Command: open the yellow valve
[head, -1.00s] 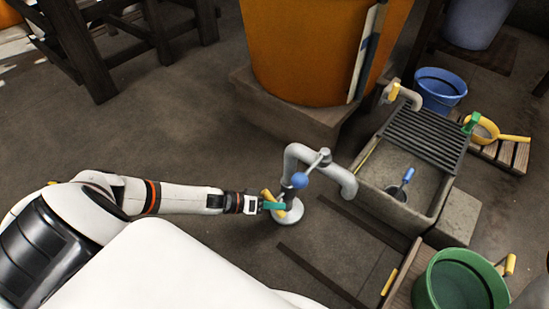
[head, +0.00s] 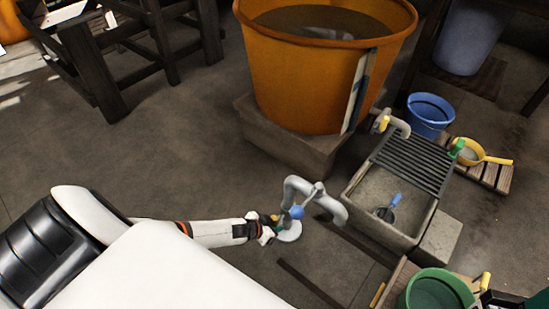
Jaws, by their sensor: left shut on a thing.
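The yellow valve (head: 274,217) is a small handle low on the upright of a grey bent standpipe (head: 295,184). The pipe stands on a round pale base on the floor and also carries a blue knob (head: 297,212). My left gripper (head: 269,226) reaches in from the left and is shut on the yellow handle. The fingers and the pipe hide part of the handle, so its exact angle is hard to tell. My right gripper is not in view.
A stone trough (head: 428,228) with a dark grate (head: 414,163) stands right of the pipe. A big orange tub (head: 300,85) stands behind on a block. A green bucket (head: 437,291) is at bottom right, a blue bucket (head: 429,113) behind. Floor left of the pipe is clear.

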